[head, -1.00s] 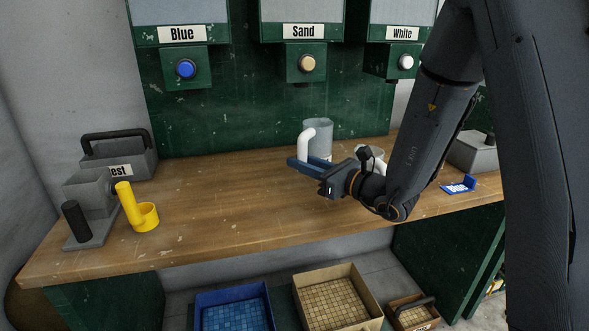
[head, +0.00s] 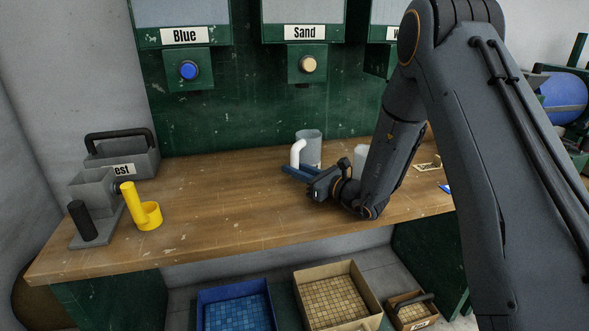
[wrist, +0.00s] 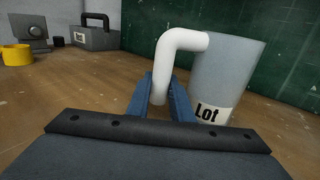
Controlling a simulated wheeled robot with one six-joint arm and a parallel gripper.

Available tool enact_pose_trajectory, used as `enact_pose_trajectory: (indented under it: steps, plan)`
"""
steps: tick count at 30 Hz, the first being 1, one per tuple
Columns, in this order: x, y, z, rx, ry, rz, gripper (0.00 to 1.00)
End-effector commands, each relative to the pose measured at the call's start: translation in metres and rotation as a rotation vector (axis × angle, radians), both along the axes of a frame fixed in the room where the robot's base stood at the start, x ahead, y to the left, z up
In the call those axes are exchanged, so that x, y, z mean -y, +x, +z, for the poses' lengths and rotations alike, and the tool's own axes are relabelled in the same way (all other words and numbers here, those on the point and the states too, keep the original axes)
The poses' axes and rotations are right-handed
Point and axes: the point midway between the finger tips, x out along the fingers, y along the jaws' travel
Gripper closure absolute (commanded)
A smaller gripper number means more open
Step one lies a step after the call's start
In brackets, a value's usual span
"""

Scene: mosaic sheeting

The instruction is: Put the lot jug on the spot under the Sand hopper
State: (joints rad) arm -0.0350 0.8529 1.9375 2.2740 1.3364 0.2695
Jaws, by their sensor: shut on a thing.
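The lot jug (head: 311,145) is a grey cylinder with a white bent handle and a label reading Lot. It also shows in the wrist view (wrist: 226,80), at the right. My gripper (head: 290,172) is shut on the handle, its blue fingers on either side of it in the wrist view (wrist: 160,100). The jug is upright near the back of the bench, roughly below the Sand hopper (head: 304,47) in the head view. I cannot tell whether its base touches the bench. No marked spot shows under it.
A white container (head: 360,157) stands just right of the jug, partly behind my arm. The Blue hopper (head: 185,50) hangs at the left. A yellow holder (head: 148,214) and grey box (head: 122,158) stand at the bench's left. The middle of the wooden bench (head: 215,200) is clear.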

Motion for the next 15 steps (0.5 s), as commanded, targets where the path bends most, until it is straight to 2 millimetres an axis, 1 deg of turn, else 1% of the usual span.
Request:
enact_pose_trajectory:
  steps: [3,11,14,15]
  plan:
    - [-0.001,0.0032,-0.0012,0.005,0.001,0.0,1.0]
    - [-0.0011,0.0032,-0.0023,0.005,0.001,0.001,1.0]
    - [-0.001,0.0033,-0.0056,0.004,0.0,0.001,1.0]
    - [-0.0009,0.0029,-0.0064,0.001,0.0,0.0,0.77]
